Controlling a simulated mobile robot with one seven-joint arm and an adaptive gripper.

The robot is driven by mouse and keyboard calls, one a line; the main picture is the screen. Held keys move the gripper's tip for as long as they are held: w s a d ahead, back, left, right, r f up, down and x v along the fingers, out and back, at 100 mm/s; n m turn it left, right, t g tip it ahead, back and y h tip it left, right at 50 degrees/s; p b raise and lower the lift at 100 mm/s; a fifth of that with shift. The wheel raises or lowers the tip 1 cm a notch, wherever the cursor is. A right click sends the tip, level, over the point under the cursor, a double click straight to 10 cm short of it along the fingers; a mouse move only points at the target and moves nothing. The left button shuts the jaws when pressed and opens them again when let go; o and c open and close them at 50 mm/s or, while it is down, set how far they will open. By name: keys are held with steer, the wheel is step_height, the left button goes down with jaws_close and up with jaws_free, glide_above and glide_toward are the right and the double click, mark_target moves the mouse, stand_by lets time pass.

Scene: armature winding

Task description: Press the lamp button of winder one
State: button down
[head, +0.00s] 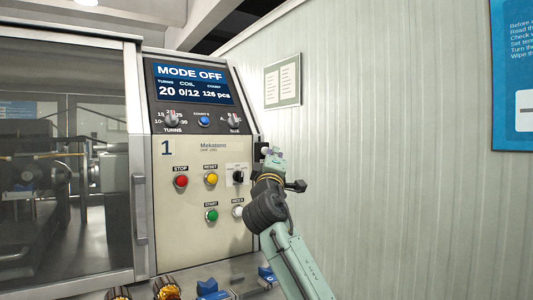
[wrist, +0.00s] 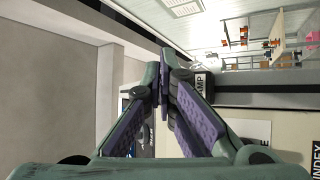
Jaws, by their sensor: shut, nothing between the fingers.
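Winder one's control panel (head: 195,155), marked 1, faces me in the head view. My gripper (head: 266,152) is at the panel's right edge, above and right of the black selector knob (head: 238,177). In the wrist view my gripper (wrist: 163,78) has its purple-padded fingers together at the tips, with nothing between them. A dark label ending in "AMP" (wrist: 202,84) shows just right of the fingertips. The lamp button itself is not clearly visible; the fingers may hide it. I cannot tell whether the tips touch it.
The panel carries a red STOP button (head: 181,182), yellow RESET (head: 211,179), green START (head: 211,215) and white INDEX (head: 238,211). The display (head: 190,84) reads MODE OFF. A glazed door (head: 65,170) stands left; a corrugated wall (head: 390,150) stands right.

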steer(key=s+d+b, duration=0.1)
steer(key=s+d, duration=0.2)
steer(key=s, duration=0.2)
steer(key=shift+d, duration=0.25)
steer(key=shift+f, duration=0.1)
stand_by(2.6)
